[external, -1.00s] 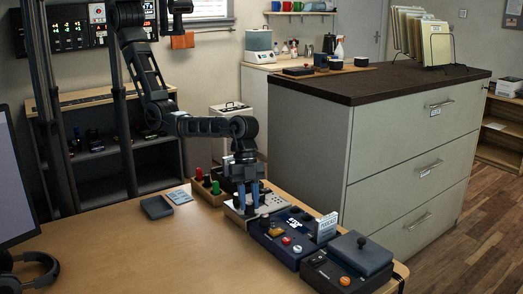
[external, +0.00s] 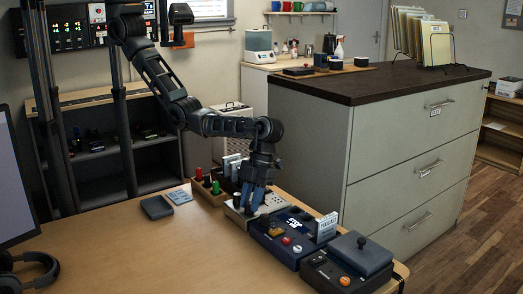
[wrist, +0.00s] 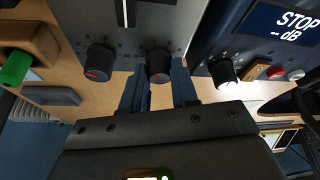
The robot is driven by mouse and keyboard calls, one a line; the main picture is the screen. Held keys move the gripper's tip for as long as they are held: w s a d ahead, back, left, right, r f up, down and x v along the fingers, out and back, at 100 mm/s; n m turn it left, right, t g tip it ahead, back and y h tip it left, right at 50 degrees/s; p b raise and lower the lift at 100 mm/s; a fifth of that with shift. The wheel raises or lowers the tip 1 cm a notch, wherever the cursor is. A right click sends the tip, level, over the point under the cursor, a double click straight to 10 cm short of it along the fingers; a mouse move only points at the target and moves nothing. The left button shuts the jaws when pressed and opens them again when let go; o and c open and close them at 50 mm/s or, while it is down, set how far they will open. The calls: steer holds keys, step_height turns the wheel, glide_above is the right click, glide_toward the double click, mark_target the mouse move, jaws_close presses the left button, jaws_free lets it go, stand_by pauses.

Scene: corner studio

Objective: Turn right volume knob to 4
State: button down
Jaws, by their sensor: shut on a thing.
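The light grey mixer box (external: 236,217) stands on the desk, partly hidden by my gripper in the external view. In the wrist view its panel (wrist: 180,22) shows a slider and two black knobs with red marks. My gripper (wrist: 160,84) has its blue fingers on both sides of the right knob (wrist: 159,62) and is shut on it. The left knob (wrist: 97,60) stands free beside it.
A dark blue unit (external: 285,240) with a knob (wrist: 225,72) and buttons stands close on the right. Beyond it is a black box with an orange button (external: 345,281).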

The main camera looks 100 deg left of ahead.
steer(key=shift+m+g+b, duration=0.4)
steer(key=shift+m+b, duration=0.25)
steer(key=shift+m, duration=0.35)
steer(key=shift+y, duration=0.3)
steer(key=c, duration=0.9)
jaws_free()
steer(key=shift+o, duration=0.2)
steer(key=v, duration=0.7)
steer(key=shift+r, duration=0.35)
steer(key=shift+a, duration=0.1)
